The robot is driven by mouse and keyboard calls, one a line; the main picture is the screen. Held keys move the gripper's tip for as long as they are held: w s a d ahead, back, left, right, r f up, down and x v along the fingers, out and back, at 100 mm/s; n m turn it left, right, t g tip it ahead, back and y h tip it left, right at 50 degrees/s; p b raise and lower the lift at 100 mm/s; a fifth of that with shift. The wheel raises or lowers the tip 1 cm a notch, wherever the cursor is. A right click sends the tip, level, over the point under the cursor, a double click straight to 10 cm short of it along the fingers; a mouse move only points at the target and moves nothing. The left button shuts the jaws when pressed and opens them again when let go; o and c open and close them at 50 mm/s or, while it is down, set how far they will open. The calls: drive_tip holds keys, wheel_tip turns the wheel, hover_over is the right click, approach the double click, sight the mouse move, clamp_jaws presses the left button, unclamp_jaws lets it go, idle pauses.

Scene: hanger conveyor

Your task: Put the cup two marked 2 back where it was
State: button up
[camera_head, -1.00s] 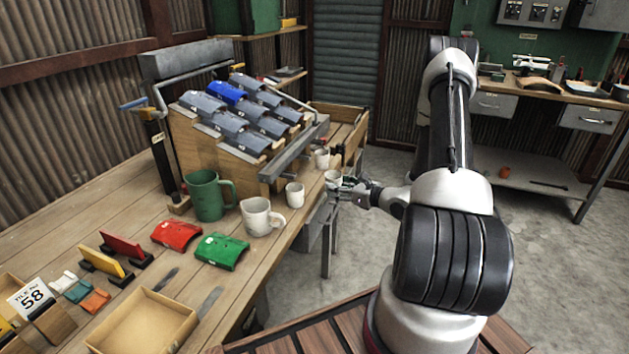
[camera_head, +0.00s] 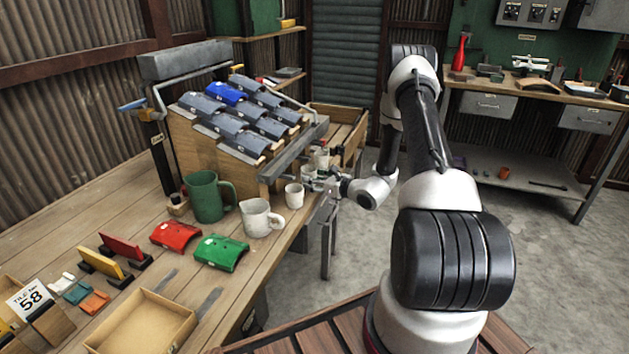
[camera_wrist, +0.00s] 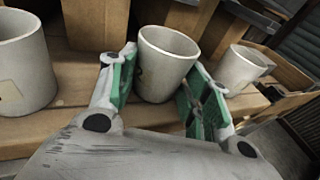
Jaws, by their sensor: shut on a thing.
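My gripper (camera_head: 322,184) is at the bench's right edge, below the sloped rack. In the wrist view its green-padded fingers (camera_wrist: 158,78) are shut on a small white cup (camera_wrist: 167,60). The cup is upright, and a dark mark shows on its left side, too partly hidden to read. In the head view the held cup (camera_head: 309,172) is mostly behind the fingers. It is at the bench edge between two similar white cups, one nearer (camera_head: 294,196) and one farther (camera_head: 321,158). I cannot tell whether its base touches the wood.
The two neighbouring cups stand close on the left (camera_wrist: 22,65) and right (camera_wrist: 240,68) in the wrist view. A white jug (camera_head: 258,218) and a green mug (camera_head: 206,196) stand nearer on the bench. The rack of grey tiles (camera_head: 228,122) rises behind. Open floor lies right.

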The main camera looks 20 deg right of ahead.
drive_tip(key=shift+f, duration=0.1)
drive_tip(key=o, duration=1)
drive_tip(key=shift+o, duration=0.2)
